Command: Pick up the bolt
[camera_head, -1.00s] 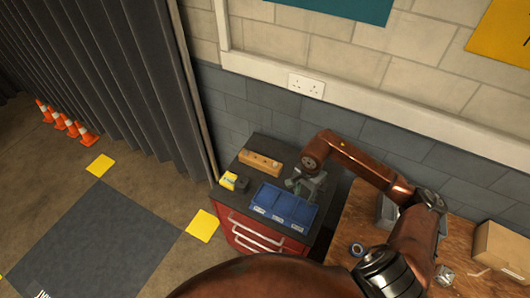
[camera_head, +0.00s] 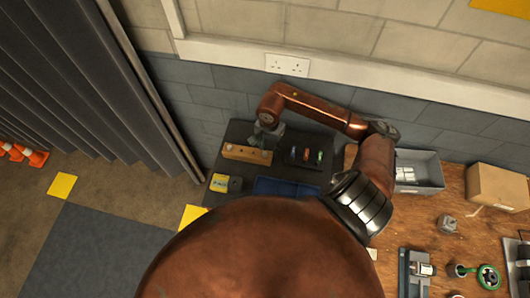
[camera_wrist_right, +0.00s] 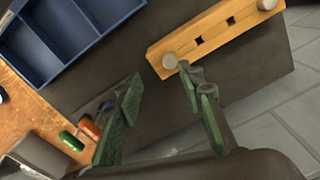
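A wooden block (camera_head: 247,154) lies at the back of the dark cabinet top. In the right wrist view the block (camera_wrist_right: 213,34) has two dark square holes and a round grey bolt head (camera_wrist_right: 170,62) near one end. Another grey bolt head (camera_wrist_right: 266,4) sits at the far end, cut by the frame edge. My right gripper (camera_head: 266,138) is over the back right part of the block in the head view. In the wrist view its green-padded fingers (camera_wrist_right: 160,76) are apart with nothing between them, and their tips are close to the nearer bolt head. My left gripper is not in view.
A blue divided bin (camera_wrist_right: 75,38) stands beside the block. Red and green small items (camera_wrist_right: 88,129) lie near the fingers. A yellow item (camera_head: 220,183) is at the cabinet's left. The wooden bench (camera_head: 415,215) holds a grey tray (camera_head: 420,170) and a cardboard box (camera_head: 497,186).

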